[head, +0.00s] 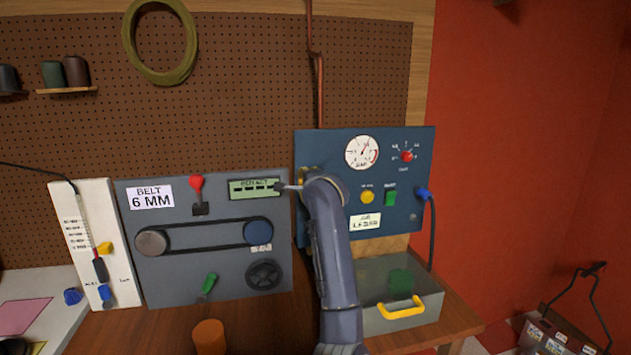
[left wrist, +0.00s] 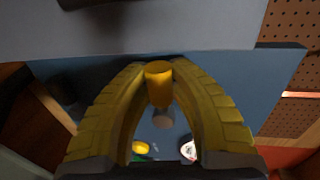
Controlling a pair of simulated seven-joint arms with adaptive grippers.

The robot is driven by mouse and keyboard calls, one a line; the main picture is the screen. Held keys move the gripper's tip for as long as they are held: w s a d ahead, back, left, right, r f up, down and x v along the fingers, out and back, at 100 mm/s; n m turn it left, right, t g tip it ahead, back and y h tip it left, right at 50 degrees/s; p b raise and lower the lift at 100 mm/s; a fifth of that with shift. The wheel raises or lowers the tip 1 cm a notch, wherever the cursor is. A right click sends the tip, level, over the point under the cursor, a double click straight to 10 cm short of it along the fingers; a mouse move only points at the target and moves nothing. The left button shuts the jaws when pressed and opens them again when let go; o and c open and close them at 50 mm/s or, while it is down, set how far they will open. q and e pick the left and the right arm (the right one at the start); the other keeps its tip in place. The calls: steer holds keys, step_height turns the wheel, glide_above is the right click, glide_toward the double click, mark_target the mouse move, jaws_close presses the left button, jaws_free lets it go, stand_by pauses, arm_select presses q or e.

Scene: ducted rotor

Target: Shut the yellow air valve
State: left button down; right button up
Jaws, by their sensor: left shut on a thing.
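The yellow air valve shows in the left wrist view as a yellow knob (left wrist: 158,84) between the two fingers, with a grey round stub just beyond it. It is on the blue panel (head: 388,245). My left gripper (left wrist: 160,92) has its yellow ribbed fingers closed around the knob. In the head view the left gripper (head: 308,175) is at the panel's left edge, mostly behind my own wrist, which hides the valve there. My right gripper is not in view.
The blue panel carries a white gauge (head: 362,152), a red knob (head: 407,156), a yellow button (head: 367,197) and a green switch (head: 391,196). A grey belt panel (head: 190,282) stands to the left.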

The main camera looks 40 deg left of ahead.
arm_select(q)
steer(key=shift+f, duration=0.15)
stand_by(0.4)
steer(key=c, duration=1.2)
jaws_free()
steer(key=shift+o, duration=0.2)
steer(key=v, duration=1.2)
